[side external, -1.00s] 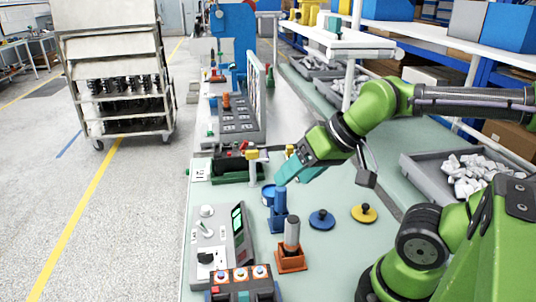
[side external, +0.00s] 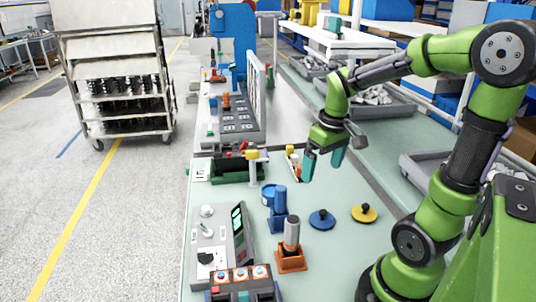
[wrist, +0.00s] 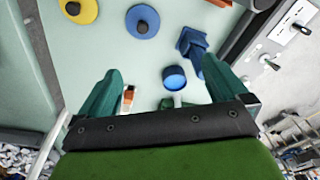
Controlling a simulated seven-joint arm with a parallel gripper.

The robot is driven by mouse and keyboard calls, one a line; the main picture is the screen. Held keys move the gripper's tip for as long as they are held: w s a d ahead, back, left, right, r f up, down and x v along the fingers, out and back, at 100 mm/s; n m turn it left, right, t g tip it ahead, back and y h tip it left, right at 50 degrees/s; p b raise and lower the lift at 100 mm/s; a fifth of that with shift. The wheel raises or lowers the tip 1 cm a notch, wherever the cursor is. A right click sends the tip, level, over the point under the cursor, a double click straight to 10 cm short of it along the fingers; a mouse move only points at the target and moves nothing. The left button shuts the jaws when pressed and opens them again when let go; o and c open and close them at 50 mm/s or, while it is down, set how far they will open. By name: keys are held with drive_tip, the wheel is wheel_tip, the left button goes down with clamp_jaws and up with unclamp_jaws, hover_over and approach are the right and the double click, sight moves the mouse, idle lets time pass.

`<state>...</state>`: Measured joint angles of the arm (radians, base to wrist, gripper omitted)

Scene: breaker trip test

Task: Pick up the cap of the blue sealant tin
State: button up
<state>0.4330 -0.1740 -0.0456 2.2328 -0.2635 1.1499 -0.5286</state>
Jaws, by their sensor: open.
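The blue sealant tin (side external: 268,195) stands on the pale green bench, partly hidden by a blue block-like fixture (side external: 280,205). In the wrist view the round blue top of the tin (wrist: 175,78) lies between my fingers, nearer the right one. I cannot tell whether that top is its cap. A blue disc with a dark knob (side external: 322,219) lies flat on the bench to the right of the tin; it also shows in the wrist view (wrist: 142,22). My gripper (side external: 322,170) is open, empty and pointing down, above the bench and apart from these things.
A yellow disc with a dark knob (side external: 364,213) lies right of the blue one. An orange holder with a grey cylinder (side external: 291,248) and a control box with a green display (side external: 222,240) are nearer. A yellow-topped post (side external: 253,155) stands behind the tin. Grey trays line the right.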

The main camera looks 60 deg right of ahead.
drive_tip(key=d+n+g, duration=0.1)
drive_tip(key=d, duration=0.1)
drive_tip(key=n, duration=0.2)
approach(323, 210)
drive_tip(key=f, duration=0.3)
drive_tip(key=a+f, duration=0.1)
drive_tip(key=f, duration=0.1)
drive_tip(key=shift+f, duration=0.15)
drive_tip(key=shift+w+d+f, duration=0.1)
drive_tip(key=shift+d+f, duration=0.1)
drive_tip(key=shift+f, duration=1.1)
drive_tip(key=shift+d+f, duration=0.2)
drive_tip(key=shift+f, duration=1.15)
drive_tip(key=c, duration=1)
